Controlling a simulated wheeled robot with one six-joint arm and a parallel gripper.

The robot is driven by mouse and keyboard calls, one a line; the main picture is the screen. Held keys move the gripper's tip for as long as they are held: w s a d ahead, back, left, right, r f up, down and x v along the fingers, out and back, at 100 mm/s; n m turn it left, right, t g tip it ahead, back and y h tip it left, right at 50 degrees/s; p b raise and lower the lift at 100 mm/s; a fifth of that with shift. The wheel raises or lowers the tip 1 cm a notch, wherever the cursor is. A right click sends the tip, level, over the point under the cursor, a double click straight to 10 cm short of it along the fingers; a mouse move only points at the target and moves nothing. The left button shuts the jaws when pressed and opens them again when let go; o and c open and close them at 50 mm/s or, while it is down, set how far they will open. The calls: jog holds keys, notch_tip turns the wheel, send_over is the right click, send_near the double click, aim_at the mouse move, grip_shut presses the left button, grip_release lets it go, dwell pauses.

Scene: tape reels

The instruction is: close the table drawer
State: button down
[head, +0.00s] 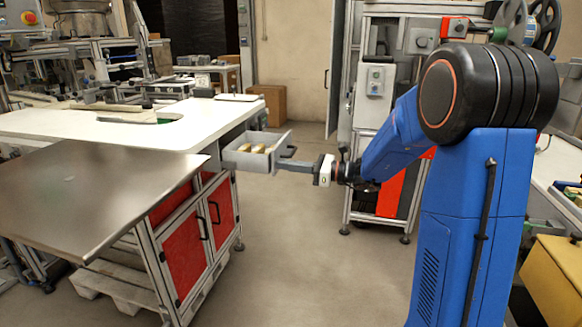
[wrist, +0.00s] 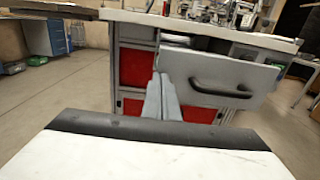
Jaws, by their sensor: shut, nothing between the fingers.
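The table drawer (head: 252,158) is grey and sticks out from the right side of the white-topped table (head: 200,116) in the head view. A few yellowish items lie in it. In the wrist view the drawer front (wrist: 215,78) faces me, with a dark curved handle (wrist: 220,89). My gripper (head: 282,164) reaches in from the right at the height of the drawer front. In the wrist view its fingers (wrist: 161,98) are together, at the left end of the front, left of the handle. I cannot tell if they touch the front.
A metal sheet surface (head: 95,190) stands in front of the table at left. Red cabinet doors (head: 183,256) are below the table. Open floor (head: 300,265) lies between the table and my arm. A machine rack (head: 375,110) stands behind my arm.

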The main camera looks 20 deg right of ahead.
aim_at(244, 170)
jog(key=x, duration=1.4)
jog(key=shift+w+a, duration=0.1)
jog(key=shift+a, duration=0.1)
